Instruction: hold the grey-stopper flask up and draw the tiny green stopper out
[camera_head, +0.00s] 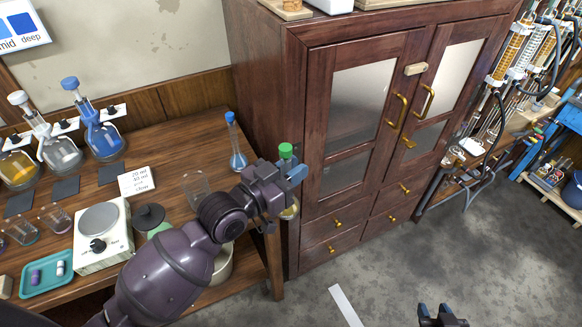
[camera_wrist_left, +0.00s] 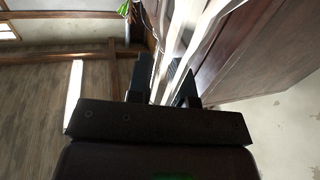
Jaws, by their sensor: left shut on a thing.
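My left gripper (camera_head: 291,176) is shut on the neck of a glass flask (camera_head: 290,210) at the table's right end, in front of the cabinet. This flask has a green stopper (camera_head: 286,150) in its top, above the fingers, and some yellowish liquid low in its bulb. In the left wrist view the clear glass (camera_wrist_left: 172,50) is between the fingers, with a bit of green (camera_wrist_left: 123,9) at the top edge. A flask with a pale grey-white stopper (camera_head: 18,98) stands at the back left. My right gripper (camera_head: 436,311) is at the bottom edge, fingers apart and empty.
A small blue-stoppered flask (camera_head: 238,155) and an empty beaker (camera_head: 196,187) stand behind my left arm. A hot plate (camera_head: 102,235) and a teal tray (camera_head: 47,274) are at left. The wooden cabinet (camera_head: 300,120) stands close behind the held flask.

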